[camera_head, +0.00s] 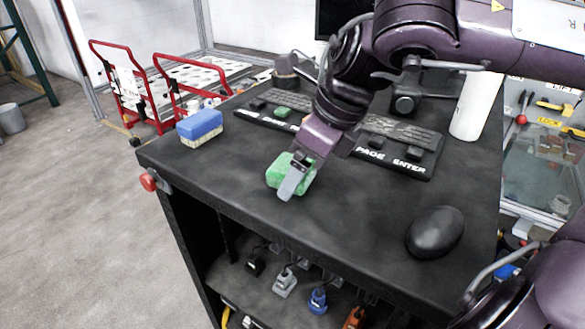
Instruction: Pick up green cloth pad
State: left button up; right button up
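The green cloth pad (275,172) is a small green block at the middle of the dark table top (350,225). My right gripper (293,181) reaches down over it from the upper right. One light grey finger lies across the pad's near face, with green showing on both sides of it. The other finger is hidden behind the pad or the gripper, so I cannot tell whether the fingers are closed on it. The pad looks to be at table height, but its underside contact is unclear. My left gripper is out of view.
A blue and cream sponge (200,122) sits at the left edge. A large black keyboard (405,150) lies behind the pad, and a black mouse (435,232) at the right. A white cylinder (475,105) stands at the back right.

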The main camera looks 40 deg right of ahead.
jog(key=shift+w+a+f, duration=0.1)
jog(key=shift+f, duration=0.05)
jog(key=c, duration=1.1)
notch_tip(320, 180, up, 10)
jog(key=shift+r, duration=0.1)
jog(key=o, duration=0.4)
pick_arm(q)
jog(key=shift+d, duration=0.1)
pick_arm(e)
jog(key=c, duration=0.3)
